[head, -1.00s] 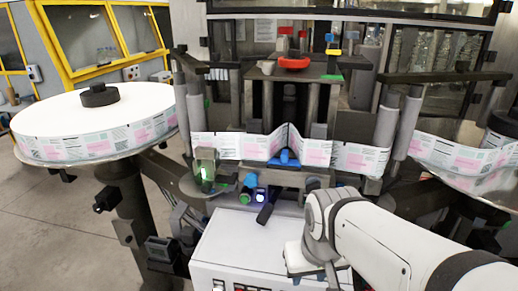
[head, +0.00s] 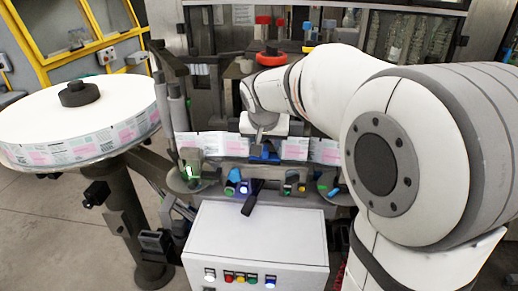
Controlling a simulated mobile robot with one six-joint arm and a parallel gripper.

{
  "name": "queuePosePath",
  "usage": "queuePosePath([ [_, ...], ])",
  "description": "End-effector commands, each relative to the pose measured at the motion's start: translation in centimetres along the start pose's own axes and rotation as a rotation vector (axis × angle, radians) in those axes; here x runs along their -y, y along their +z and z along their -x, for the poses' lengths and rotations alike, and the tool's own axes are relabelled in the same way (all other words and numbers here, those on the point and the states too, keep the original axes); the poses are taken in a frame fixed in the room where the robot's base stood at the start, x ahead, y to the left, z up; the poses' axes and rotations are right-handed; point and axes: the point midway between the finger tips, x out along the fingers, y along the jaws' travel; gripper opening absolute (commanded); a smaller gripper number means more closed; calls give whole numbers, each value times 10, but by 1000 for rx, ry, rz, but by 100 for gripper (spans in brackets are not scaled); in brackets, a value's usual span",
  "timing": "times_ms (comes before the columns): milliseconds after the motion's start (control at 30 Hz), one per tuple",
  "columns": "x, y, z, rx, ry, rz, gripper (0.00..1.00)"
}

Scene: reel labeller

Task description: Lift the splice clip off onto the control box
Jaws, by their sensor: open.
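The splice clip looks like the blue piece (head: 264,157) at the middle of the printed label web, low on its front. My gripper (head: 259,138) is just above it, at the label web, and its body hides part of the web. The jaws are open. I cannot tell whether the fingers are around the clip or only above it. The control box (head: 255,236) is the white box below, in front of the machine. Its top is bare, and a row of coloured buttons runs along its front.
A large label reel (head: 75,125) stands at the left. A black handle (head: 252,198) sticks out over the control box's back edge. Small coloured parts sit on the ledge behind the box. My arm hides the right side of the machine.

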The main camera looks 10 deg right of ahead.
Motion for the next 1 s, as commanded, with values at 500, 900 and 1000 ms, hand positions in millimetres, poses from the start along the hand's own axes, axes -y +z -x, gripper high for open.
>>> queuePosePath([
  [500,4,-5,-50,0,-1,3,44],
  [900,5,-4,-50,0,-1,3,22],
  [1000,5,-4,-50,0,-2,4,13],
])
